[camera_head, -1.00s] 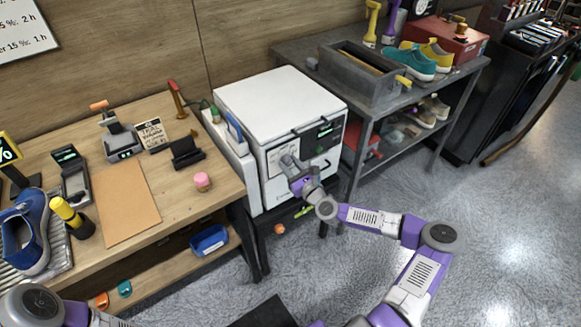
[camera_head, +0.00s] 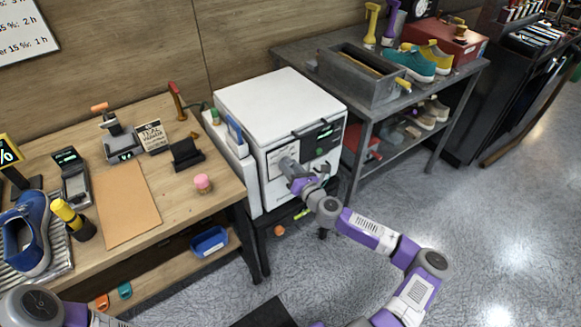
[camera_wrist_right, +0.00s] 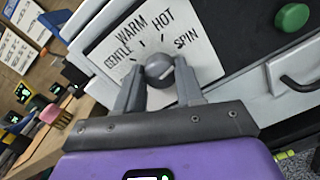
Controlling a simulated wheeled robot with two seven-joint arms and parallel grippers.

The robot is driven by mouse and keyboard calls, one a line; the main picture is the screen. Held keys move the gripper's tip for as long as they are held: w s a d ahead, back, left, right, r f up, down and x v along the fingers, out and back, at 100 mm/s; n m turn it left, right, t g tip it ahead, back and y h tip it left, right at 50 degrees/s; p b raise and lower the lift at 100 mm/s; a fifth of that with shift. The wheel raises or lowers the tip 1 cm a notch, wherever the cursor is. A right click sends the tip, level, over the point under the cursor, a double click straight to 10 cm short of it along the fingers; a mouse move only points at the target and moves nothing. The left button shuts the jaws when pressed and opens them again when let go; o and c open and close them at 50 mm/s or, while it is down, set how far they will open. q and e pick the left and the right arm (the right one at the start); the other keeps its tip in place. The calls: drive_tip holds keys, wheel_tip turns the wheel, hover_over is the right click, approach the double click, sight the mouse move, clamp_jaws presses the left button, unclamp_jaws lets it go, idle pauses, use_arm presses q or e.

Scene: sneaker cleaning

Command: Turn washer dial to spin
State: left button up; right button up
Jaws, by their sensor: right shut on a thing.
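The white washer (camera_head: 283,108) stands against the wall, with a control panel on its front. My right gripper (camera_head: 288,165) is at the washer's front. Its two fingers (camera_wrist_right: 160,84) are shut on the dial, one on each side. My left arm shows at the lower left, but its gripper is out of view.
A green button (camera_wrist_right: 291,17) and a dark handle (camera_wrist_right: 300,84) are right of the dial. A wooden bench (camera_head: 215,172) with a blue sneaker (camera_head: 26,232) is at left. A grey metal shelf (camera_head: 440,88) stands right of the washer. The floor at right is clear.

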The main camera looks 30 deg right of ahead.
idle(0.3)
drive_tip(key=o, duration=1)
drive_tip(key=shift+o, duration=0.2)
drive_tip(key=s+p, duration=0.1)
drive_tip(key=s, duration=0.6)
drive_tip(key=shift+s, duration=0.3)
drive_tip(key=shift+d+f, duration=0.1)
drive_tip(key=shift+d, duration=0.05)
